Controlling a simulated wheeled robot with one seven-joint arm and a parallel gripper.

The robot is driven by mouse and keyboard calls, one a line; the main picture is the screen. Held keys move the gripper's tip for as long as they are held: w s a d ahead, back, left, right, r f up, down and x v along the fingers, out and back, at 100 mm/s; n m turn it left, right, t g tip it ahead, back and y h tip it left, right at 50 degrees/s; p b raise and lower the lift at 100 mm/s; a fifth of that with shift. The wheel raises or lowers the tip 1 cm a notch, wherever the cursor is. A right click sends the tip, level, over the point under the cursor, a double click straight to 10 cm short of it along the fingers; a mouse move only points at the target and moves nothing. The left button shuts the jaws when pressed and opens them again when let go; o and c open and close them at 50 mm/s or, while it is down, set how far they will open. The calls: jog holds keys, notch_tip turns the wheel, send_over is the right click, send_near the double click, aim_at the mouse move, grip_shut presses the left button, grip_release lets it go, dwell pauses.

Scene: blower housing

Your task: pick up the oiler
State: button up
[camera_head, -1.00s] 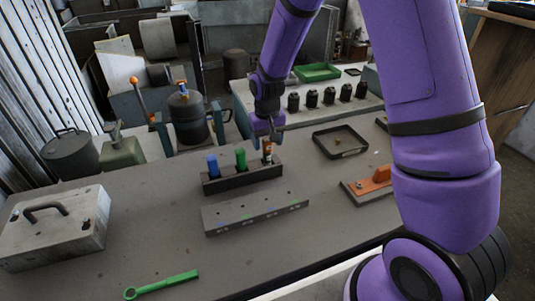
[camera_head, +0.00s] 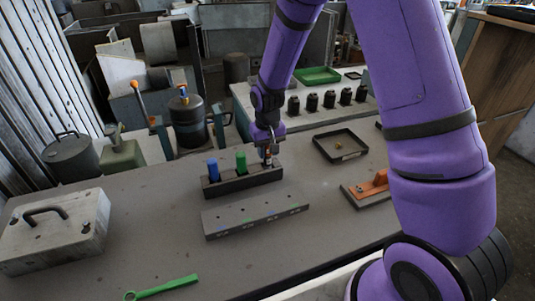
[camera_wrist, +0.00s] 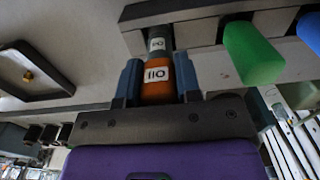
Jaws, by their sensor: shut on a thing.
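The oiler (camera_wrist: 157,93) is an orange cylinder with a grey neck and white labels in the wrist view. It stands in the end slot of a dark rack (camera_head: 243,182), its neck against the rack in the wrist view (camera_wrist: 205,33). My gripper (camera_wrist: 156,78) has its two blue-grey fingers on either side of the orange body, shut on it. In the head view my gripper (camera_head: 268,149) is above the rack's right end and hides most of the oiler.
A green-handled tool (camera_head: 241,162) and a blue-handled one (camera_head: 212,169) stand beside it in the rack. A drilled grey block (camera_head: 255,219) lies in front. A black tray (camera_head: 340,146) and an orange-topped fixture (camera_head: 372,187) are to the right. A green wrench (camera_head: 160,287) lies at the front.

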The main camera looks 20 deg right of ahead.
notch_tip(320, 180, up, 10)
jog(key=shift+f, duration=0.1)
dwell(0.4)
